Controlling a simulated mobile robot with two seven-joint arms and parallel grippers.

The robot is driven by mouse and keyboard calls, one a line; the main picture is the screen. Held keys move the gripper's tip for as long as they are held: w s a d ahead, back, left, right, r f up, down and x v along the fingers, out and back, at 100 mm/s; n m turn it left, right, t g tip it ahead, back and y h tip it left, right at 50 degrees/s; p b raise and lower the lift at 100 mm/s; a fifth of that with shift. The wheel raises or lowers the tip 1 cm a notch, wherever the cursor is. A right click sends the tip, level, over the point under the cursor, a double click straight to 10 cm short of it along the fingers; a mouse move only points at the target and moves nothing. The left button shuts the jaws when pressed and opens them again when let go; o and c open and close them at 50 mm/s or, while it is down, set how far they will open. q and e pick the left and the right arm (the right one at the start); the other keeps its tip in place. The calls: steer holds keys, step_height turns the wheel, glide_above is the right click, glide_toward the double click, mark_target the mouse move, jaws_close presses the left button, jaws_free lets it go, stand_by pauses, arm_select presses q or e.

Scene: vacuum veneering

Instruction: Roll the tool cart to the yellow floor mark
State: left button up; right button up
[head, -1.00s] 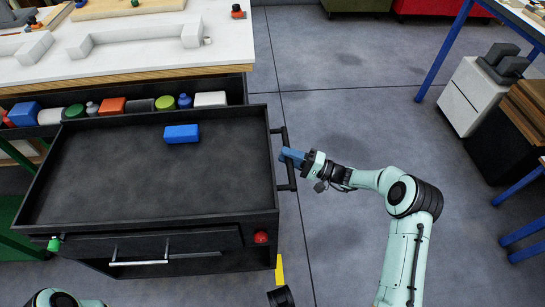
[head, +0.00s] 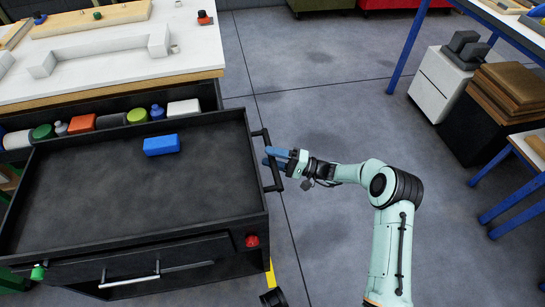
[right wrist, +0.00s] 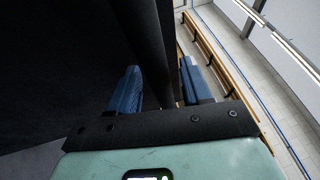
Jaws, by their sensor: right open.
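The black tool cart (head: 140,205) stands at the left of the head view, with a shallow open tray on top and a dark bar handle (head: 277,178) on its right side. My right gripper (head: 272,157) is at this handle, its blue fingers open. In the right wrist view, the fingers (right wrist: 160,90) stand on either side of a dark bar, with no clear grip on it. The yellow floor mark (head: 270,272) shows as a short strip beside the cart's near right corner, partly hidden by it. My left gripper is out of view.
A blue block (head: 162,145) lies in the tray. A white-topped workbench (head: 110,75) stands behind the cart. The grey floor (head: 330,110) right of the cart is open. A white drawer unit (head: 440,85) and blue-legged tables (head: 525,160) stand farther right.

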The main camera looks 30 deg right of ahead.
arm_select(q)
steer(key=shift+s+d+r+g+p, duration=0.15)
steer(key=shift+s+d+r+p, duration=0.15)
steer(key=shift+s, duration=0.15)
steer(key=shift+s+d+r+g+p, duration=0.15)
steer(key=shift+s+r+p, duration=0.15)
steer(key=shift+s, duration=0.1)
arm_select(e)
steer(key=v, duration=1.3)
steer(key=shift+d, duration=0.2)
steer(key=shift+s+f, duration=0.1)
